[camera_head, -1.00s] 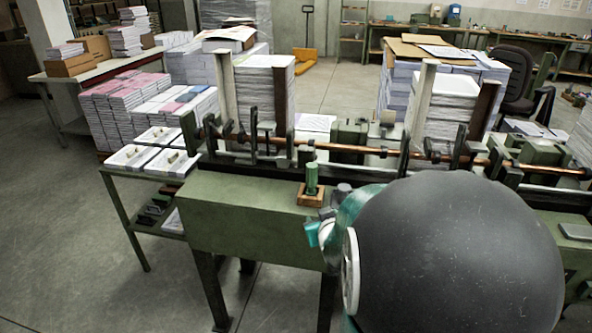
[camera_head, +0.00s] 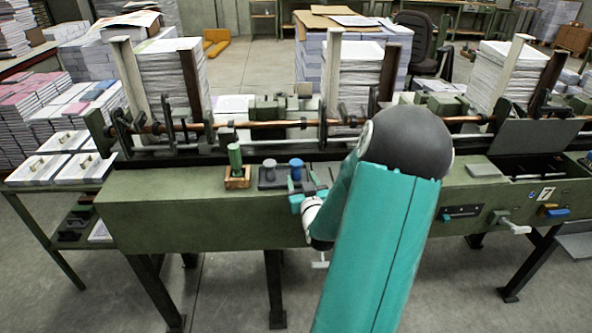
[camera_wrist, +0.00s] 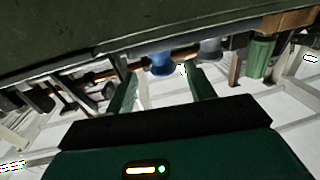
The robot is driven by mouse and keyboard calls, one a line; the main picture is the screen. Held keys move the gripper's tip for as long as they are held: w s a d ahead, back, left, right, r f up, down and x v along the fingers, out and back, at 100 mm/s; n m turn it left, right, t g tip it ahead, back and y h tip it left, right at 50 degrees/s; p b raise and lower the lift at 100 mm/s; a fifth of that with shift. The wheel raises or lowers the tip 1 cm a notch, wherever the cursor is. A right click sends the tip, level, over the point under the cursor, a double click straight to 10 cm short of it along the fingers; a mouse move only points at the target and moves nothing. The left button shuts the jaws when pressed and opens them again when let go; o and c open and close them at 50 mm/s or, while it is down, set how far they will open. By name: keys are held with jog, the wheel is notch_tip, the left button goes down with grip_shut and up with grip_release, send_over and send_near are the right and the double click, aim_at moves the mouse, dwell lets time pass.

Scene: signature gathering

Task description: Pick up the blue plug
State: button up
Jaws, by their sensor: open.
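The blue plug (camera_head: 296,168) stands upright on a dark base on top of the green machine beam (camera_head: 180,196), just right of a grey plug (camera_head: 269,168). In the wrist view, which looks upside down, the blue plug (camera_wrist: 162,65) shows ahead of the fingers, roughly between them and apart from them. My gripper (camera_head: 310,193) is at the beam's front edge, close beside the blue plug and slightly to its right. In the wrist view my gripper (camera_wrist: 165,88) is open with nothing between its fingers. My own arm hides the beam behind it.
A green plug (camera_head: 235,160) stands in a wooden block (camera_head: 238,183) left of the grey plug. A copper-coloured rod (camera_head: 230,125) and tall uprights run behind the plugs, with paper stacks (camera_head: 172,75) beyond. The left part of the beam top is clear.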

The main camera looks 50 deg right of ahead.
aim_at(297, 170)
jog(key=x, duration=0.6)
jog(key=shift+w+d, duration=0.15)
jog(key=shift+w, duration=0.2)
jog(key=shift+c, duration=0.2)
jog(key=c, duration=0.9)
